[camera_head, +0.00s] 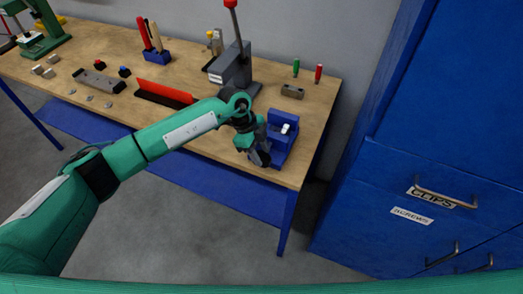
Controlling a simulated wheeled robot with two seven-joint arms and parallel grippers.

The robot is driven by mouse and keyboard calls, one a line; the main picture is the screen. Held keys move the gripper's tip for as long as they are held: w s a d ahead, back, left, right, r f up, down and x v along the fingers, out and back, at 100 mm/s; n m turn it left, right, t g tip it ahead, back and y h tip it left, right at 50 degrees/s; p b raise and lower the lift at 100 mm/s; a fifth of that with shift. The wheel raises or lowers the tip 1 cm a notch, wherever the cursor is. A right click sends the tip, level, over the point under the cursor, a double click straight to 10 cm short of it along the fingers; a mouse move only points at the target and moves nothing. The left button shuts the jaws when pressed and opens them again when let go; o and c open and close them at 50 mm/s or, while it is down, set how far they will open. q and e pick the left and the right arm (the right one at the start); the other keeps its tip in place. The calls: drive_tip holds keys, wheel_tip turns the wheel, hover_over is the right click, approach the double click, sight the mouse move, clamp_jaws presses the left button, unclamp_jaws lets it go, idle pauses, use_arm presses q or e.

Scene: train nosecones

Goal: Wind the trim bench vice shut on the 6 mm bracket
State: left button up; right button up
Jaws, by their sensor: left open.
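The blue bench vice (282,133) stands near the front right corner of the wooden bench. A small pale piece (286,128) shows at its jaws; I cannot tell for sure that it is the 6 mm bracket. My left gripper (262,160) is open at the front left side of the vice, pointing down by its lower part. It is close to the vice, but I cannot tell whether it touches. The vice's handle is not clear, as the gripper covers that side. My right gripper is not in view.
The bench (210,135) also holds a grey lever press (235,65), a red-edged block (165,92), a grey-brown block (292,91) and a blue tool holder (157,57). A blue cabinet (400,180) with drawers stands to the right, across a narrow gap.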

use_arm(q)
drive_tip(key=shift+s+d+f, duration=0.1)
drive_tip(key=shift+d+f, duration=0.1)
drive_tip(key=shift+f, duration=0.3)
clamp_jaws()
drive_tip(key=shift+r, duration=0.1)
drive_tip(key=shift+s+d+t+y+p, duration=0.15)
drive_tip(key=shift+y+p, duration=0.1)
drive_tip(key=shift+y, duration=0.15)
drive_tip(key=shift+w+d+t+y+p, duration=0.1)
drive_tip(key=shift+t+y+p, duration=0.1)
drive_tip(key=shift+y, duration=0.2)
drive_tip(key=shift+s+d+t+y, duration=0.15)
drive_tip(key=shift+t+y, duration=0.3)
drive_tip(key=shift+y, duration=0.55)
drive_tip(key=shift+d+f+t+y+b, duration=0.15)
drive_tip(key=shift+t+y+b, duration=0.15)
drive_tip(key=shift+y+b, duration=0.35)
drive_tip(key=shift+d+f+t+y+b, duration=0.15)
drive_tip(key=shift+t+y+b, duration=0.15)
drive_tip(key=shift+y+b, duration=0.35)
